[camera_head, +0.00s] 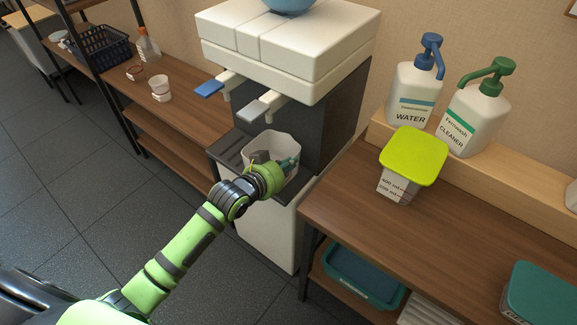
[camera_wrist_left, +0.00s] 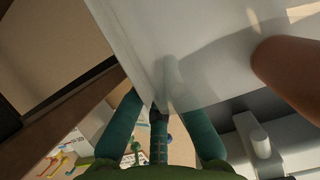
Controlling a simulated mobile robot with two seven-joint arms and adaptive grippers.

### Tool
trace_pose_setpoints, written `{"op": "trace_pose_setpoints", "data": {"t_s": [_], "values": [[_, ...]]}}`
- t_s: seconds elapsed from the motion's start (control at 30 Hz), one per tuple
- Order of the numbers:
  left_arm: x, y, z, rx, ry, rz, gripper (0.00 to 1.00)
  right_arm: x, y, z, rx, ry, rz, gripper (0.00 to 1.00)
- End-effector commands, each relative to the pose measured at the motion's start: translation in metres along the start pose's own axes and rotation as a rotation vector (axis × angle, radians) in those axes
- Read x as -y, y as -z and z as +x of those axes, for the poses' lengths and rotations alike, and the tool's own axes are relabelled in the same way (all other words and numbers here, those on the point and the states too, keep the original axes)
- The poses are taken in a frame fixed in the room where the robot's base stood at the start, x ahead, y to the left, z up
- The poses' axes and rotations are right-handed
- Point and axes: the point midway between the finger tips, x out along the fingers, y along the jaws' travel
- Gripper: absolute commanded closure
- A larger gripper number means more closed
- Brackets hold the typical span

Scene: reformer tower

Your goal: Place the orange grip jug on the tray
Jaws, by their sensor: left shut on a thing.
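The jug (camera_head: 268,141) is a whitish, translucent container in front of the dispenser, under its grey lever. My left gripper (camera_head: 287,164) is shut on its near side wall. In the left wrist view, the teal fingers (camera_wrist_left: 160,120) close on the pale jug wall (camera_wrist_left: 200,45), and the orange-brown grip (camera_wrist_left: 290,65) shows at the right. The dark slatted tray (camera_head: 228,150) juts out at the dispenser's foot. The jug is over the tray's right part; I cannot tell whether its base touches it. My right gripper is not in view.
A lime-lidded container (camera_head: 413,158) and two pump bottles stand right. A white cup (camera_head: 160,88) is on the left shelf. The tray's left part is clear.

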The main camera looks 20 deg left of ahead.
Motion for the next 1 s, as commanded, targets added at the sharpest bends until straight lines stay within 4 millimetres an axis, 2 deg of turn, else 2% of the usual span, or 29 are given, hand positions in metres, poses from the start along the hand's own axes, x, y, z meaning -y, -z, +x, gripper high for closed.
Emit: {"op": "trace_pose_setpoints", "data": {"t_s": [0.4,0.47,0.5,0.87,1.0], "values": [[-0.001,-0.008,0.004,-0.004,0.0,0.001,1.0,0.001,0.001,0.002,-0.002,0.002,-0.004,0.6],[-0.001,-0.008,0.004,-0.003,0.0,0.001,0.77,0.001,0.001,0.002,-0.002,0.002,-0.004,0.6],[-0.001,-0.008,0.003,-0.003,0.0,0.001,0.69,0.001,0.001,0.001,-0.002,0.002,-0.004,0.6],[0.0,-0.005,0.002,-0.003,0.001,0.001,0.69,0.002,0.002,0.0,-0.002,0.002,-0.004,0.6],[0.0,-0.007,-0.013,0.0,0.001,0.002,0.69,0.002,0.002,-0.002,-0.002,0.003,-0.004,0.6]]}}
